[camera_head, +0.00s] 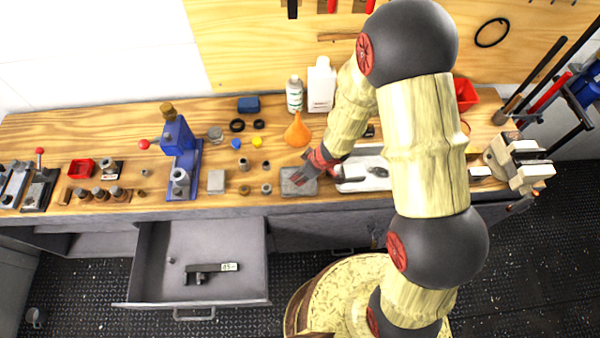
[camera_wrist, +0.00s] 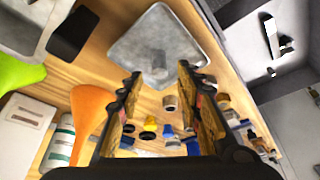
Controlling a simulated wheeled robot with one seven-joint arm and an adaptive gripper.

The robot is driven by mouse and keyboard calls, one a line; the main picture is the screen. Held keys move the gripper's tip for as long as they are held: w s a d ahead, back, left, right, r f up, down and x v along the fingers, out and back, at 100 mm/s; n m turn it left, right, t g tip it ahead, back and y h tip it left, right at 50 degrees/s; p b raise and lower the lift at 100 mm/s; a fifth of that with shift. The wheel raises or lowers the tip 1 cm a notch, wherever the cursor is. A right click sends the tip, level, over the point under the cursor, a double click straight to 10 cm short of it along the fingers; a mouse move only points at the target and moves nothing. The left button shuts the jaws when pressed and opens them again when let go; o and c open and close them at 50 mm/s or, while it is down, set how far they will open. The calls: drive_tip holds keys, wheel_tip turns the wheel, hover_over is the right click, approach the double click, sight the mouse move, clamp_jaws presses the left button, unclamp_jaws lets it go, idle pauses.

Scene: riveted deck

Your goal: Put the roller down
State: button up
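A small grey cylinder (camera_wrist: 158,62), which looks like the roller, is on a grey square tray (camera_wrist: 131,48) in the wrist view. I cannot tell clearly whether it stands or lies. The tray also shows in the head view (camera_head: 298,190) near the front edge of the workbench. My gripper (camera_wrist: 158,76) is open, its two fingers apart on either side of the line to the cylinder, with nothing visibly held. In the head view my gripper (camera_head: 299,179) is over the tray and hides the cylinder.
An orange funnel (camera_head: 298,131) and white bottles (camera_head: 321,86) stand behind. A white tray (camera_head: 364,172) lies to the right. Several small parts and a blue press (camera_head: 182,150) are to the left. An open drawer (camera_head: 200,262) juts out below the bench.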

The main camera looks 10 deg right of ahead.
drive_tip(key=d+r+m+t+h+p, duration=0.1)
drive_tip(key=d+r+m+h+p, duration=0.1)
drive_tip(key=d+r, duration=0.65)
drive_tip(key=d+r+m+t+h+p, duration=0.1)
drive_tip(key=d+r+m+t+h, duration=0.15)
drive_tip(key=r, duration=1.05)
drive_tip(key=d+r+m+h+p, duration=0.1)
drive_tip(key=d+r+p, duration=0.1)
drive_tip(key=d+r, duration=0.65)
drive_tip(key=s+a+r+m+y, duration=0.1)
drive_tip(key=s+a+r+m, duration=0.1)
drive_tip(key=s+r, duration=0.5)
drive_tip(key=s+a+r+m+y, duration=0.1)
drive_tip(key=s+a+r+m, duration=0.1)
drive_tip(key=s+a+r, duration=0.2)
drive_tip(key=s+r, duration=0.3)
drive_tip(key=s, duration=0.5)
drive_tip(key=shift+s+r+g, duration=0.2)
drive_tip(key=shift+r+g, duration=0.1)
drive_tip(key=shift+g, duration=0.05)
drive_tip(key=shift+a, duration=0.1)
wheel_tip(320, 180, down, 17)
drive_tip(key=b, duration=1.7)
